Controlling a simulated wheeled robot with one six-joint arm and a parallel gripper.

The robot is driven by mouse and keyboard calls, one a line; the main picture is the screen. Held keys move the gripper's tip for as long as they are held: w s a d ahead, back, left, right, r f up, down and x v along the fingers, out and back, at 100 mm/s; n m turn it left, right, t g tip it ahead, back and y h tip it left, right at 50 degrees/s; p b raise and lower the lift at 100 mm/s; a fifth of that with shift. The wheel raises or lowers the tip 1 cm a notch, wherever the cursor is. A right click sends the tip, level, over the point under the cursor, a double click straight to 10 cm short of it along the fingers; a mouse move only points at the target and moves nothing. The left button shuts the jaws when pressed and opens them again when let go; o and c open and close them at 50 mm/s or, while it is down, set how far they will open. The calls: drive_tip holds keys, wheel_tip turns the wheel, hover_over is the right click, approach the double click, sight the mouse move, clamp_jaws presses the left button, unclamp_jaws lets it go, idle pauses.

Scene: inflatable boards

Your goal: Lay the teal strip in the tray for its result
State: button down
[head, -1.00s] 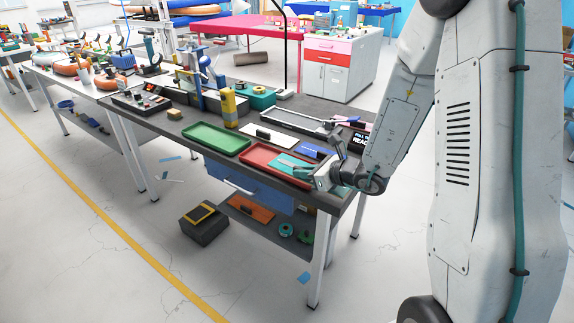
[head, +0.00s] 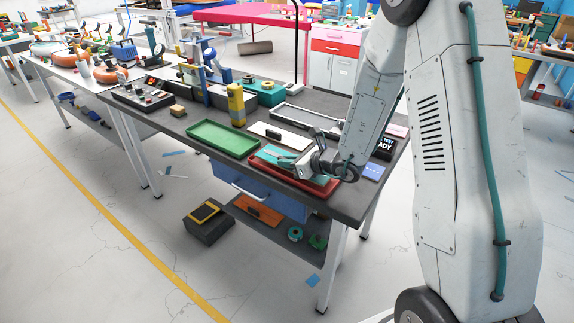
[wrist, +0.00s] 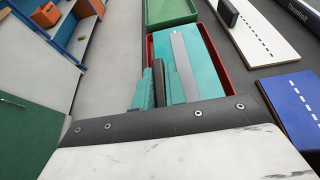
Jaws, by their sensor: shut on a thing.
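A teal strip (head: 275,160) with a grey band along it is in my gripper (head: 298,168), in the head view over the red tray (head: 306,184). In the wrist view the strip (wrist: 198,66) runs lengthwise between the red tray's side walls (wrist: 216,42). Whether it touches the tray floor I cannot tell. My gripper is shut on the near part of the strip; a dark finger (wrist: 158,82) shows beside it. The green tray (head: 222,139) is empty and stands just beyond the red one. A dark display (head: 386,147) reading "TEST READY" is at the right, partly behind my arm.
A white board (head: 279,135) with a dark block on it lies behind the red tray. A blue card (wrist: 305,108) lies to the right in the wrist view. A yellow post (head: 236,104) stands behind the green tray. The bench's front edge runs close before the trays.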

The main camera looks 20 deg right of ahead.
drive_tip(key=shift+f, duration=1.05)
drive_tip(key=shift+f, duration=0.2)
drive_tip(key=c, duration=1.7)
unclamp_jaws()
drive_tip(key=shift+r, duration=0.1)
